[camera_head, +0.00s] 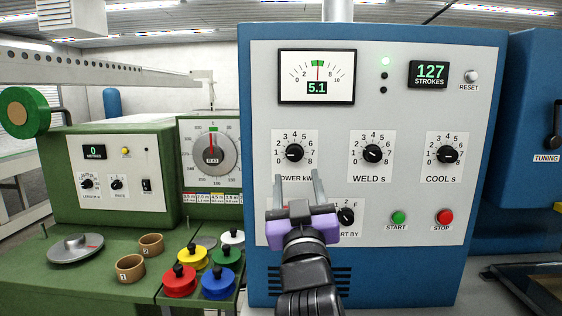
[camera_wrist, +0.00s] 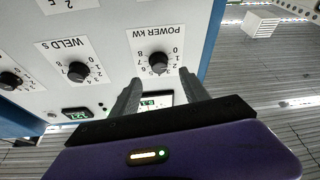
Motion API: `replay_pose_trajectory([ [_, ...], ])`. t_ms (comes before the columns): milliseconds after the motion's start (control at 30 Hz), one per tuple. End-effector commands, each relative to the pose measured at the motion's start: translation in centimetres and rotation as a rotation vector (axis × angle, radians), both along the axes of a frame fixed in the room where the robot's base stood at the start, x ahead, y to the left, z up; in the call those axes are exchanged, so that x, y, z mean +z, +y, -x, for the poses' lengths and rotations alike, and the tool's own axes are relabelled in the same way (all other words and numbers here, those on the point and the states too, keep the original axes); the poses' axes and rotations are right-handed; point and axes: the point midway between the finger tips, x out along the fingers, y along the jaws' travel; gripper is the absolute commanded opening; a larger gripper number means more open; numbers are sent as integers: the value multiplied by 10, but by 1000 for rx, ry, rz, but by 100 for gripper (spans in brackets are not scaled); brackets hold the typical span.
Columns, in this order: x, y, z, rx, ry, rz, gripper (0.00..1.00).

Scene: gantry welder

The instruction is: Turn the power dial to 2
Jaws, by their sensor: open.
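The power dial (camera_head: 294,152) is a black knob on a white scale plate labelled POWER kW, at the left of the blue welder's front panel. It also shows upside down in the wrist view (camera_wrist: 158,63). Its pointer is too small to read surely. My gripper (camera_head: 298,176) is open and empty, with its fingers just below the dial in the head view, partly covering the label. In the wrist view its fingertips (camera_wrist: 159,78) are spread to either side of the knob's line. I see no contact with the knob.
The WELD dial (camera_head: 372,153) and COOL dial (camera_head: 448,155) sit to the right. A lower dial (camera_head: 345,216) is beside my gripper. The START button (camera_head: 398,217) and STOP button (camera_head: 443,217) are lower right. A meter (camera_head: 317,77) reading 5.1 is above.

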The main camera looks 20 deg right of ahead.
Motion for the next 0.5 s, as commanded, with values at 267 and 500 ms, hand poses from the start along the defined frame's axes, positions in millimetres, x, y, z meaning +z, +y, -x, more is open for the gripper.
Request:
replay_pose_trajectory([
  [267,19,-10,-36,-1,-1,0,54],
  [500,28,-16,-61,1,-1,-1,54],
])
